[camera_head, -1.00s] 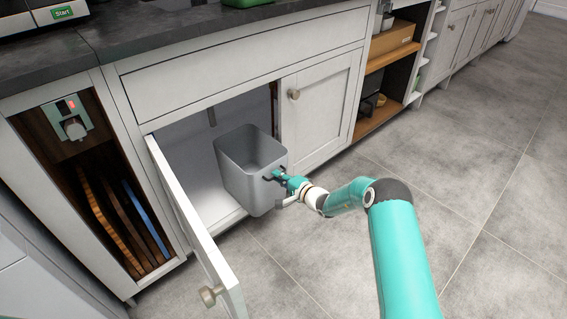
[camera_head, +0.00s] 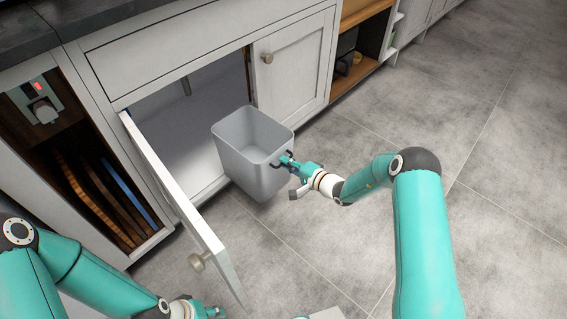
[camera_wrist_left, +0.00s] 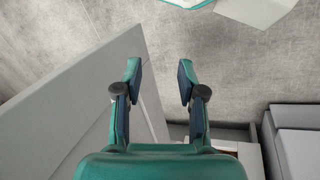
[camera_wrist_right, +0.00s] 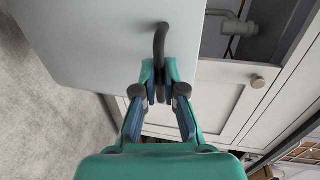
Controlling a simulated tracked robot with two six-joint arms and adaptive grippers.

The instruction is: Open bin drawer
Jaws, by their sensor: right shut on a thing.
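A grey bin (camera_head: 262,172) stands out in front of the open cabinet under the counter, clear of most of the opening. My right gripper (camera_head: 287,163) is at the bin's right side. In the right wrist view its fingers (camera_wrist_right: 160,85) are shut on the dark bin handle (camera_wrist_right: 160,42). The cabinet's left door (camera_head: 180,205) is swung open, with a round knob (camera_head: 198,262). My left gripper (camera_wrist_left: 158,88) is open and empty; in its wrist view the fingers are apart, with a pale panel to the left. In the head view it is at the bottom edge, partly cut off.
The right cabinet door (camera_head: 292,68) is closed. Cutting boards (camera_head: 95,190) stand in a niche at the left. A wooden open shelf (camera_head: 355,75) is at the upper right. The grey floor (camera_head: 510,220) to the right is clear.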

